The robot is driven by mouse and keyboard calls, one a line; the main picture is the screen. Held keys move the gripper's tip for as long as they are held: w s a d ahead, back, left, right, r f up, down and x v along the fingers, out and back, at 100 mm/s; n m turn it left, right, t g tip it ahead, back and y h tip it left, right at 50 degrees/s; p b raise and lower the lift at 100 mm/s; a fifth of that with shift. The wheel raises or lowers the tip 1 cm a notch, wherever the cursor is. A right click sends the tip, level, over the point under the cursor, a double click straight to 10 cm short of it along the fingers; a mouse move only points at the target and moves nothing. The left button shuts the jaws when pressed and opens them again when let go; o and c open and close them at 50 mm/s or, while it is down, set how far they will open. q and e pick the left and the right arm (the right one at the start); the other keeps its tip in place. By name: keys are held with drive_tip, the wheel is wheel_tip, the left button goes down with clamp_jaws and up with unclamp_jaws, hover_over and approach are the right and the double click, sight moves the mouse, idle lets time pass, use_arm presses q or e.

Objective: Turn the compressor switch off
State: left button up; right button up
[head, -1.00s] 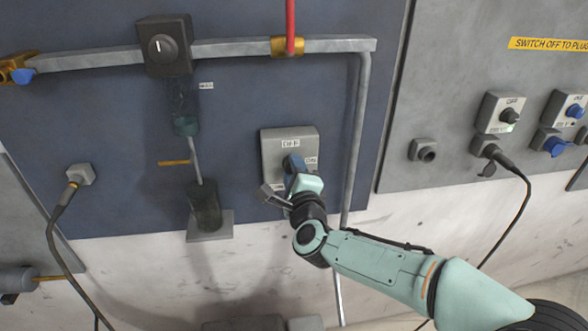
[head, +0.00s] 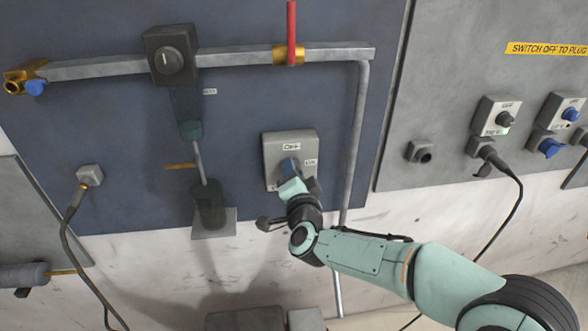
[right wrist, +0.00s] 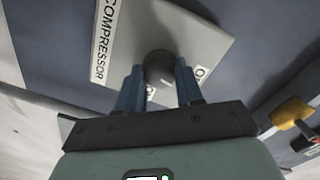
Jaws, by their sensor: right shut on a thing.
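The compressor switch is a grey box (head: 277,155) on the dark blue panel, with an OFF label at the top and an ON label at the right. My right gripper (head: 289,167) reaches it from below and covers most of its knob. In the right wrist view the dark round knob (right wrist: 158,67) sits between the two blue fingers of my right gripper (right wrist: 159,78), which are shut on it. The plate (right wrist: 190,38) reads COMPRESSOR. The labels by the fingers are partly hidden, and I cannot tell the knob's exact setting. My left gripper is out of view.
A grey pipe (head: 355,140) runs down just right of the switch. A red-handled valve (head: 290,52) is above. A black rotary knob box (head: 170,55) is at upper left. The right panel (head: 440,100) carries several switches and a plugged cable.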

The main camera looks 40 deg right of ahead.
drive_tip(key=shift+f+n+p, duration=0.1)
drive_tip(key=shift+n+p, duration=0.3)
drive_tip(key=shift+n, duration=0.7)
drive_tip(key=o, duration=1)
drive_tip(key=v, duration=1.3)
drive_tip(key=shift+s+a, duration=0.1)
drive_tip(key=shift+a, duration=0.05)
